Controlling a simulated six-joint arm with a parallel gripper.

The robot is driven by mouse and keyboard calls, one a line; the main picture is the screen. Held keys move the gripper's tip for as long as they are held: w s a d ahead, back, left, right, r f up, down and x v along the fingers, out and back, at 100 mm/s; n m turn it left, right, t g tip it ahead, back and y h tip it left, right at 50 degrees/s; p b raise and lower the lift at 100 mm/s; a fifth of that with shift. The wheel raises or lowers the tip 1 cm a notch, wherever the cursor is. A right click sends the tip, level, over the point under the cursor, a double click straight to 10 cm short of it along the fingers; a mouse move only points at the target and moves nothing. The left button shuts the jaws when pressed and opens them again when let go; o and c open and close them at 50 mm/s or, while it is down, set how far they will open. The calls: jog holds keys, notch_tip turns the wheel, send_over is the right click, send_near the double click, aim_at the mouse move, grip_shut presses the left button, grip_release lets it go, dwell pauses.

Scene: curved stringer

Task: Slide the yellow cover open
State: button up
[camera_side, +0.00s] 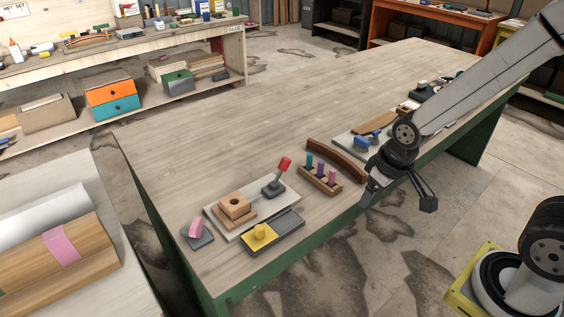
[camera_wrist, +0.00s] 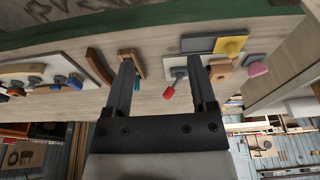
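The yellow cover (camera_side: 258,237) is a flat square with a round knob on top. It sits at the left end of a dark grey base (camera_side: 287,224), near the table's front edge. In the wrist view the yellow cover (camera_wrist: 229,47) is at upper right, at the right end of the grey base (camera_wrist: 197,45). My gripper (camera_side: 398,198) is open and empty, with its fingers spread wide. It is off the table's front edge, well right of the cover in the side view. In the wrist view the open fingers (camera_wrist: 161,64) point toward the table, apart from the cover.
Behind the cover, a light board (camera_side: 226,229) bears a stacked wooden block (camera_side: 234,206) and a red-tipped lever (camera_side: 283,165). A pink piece (camera_side: 196,228) stands left. A peg rack (camera_side: 320,180) and curved brown piece (camera_side: 337,160) lie between cover and gripper. The table's back left is clear.

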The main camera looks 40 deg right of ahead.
jog(key=w+a+f+n+g, duration=0.1)
jog(key=w+a+f+n, duration=0.15)
jog(key=w+a, duration=0.7)
jog(key=g, duration=0.2)
send_over(259, 227)
jog(key=shift+n, duration=0.25)
notch_tip(259, 227, down, 6)
jog(key=shift+a+r, duration=0.1)
jog(key=shift+f, duration=3.95)
grip_shut()
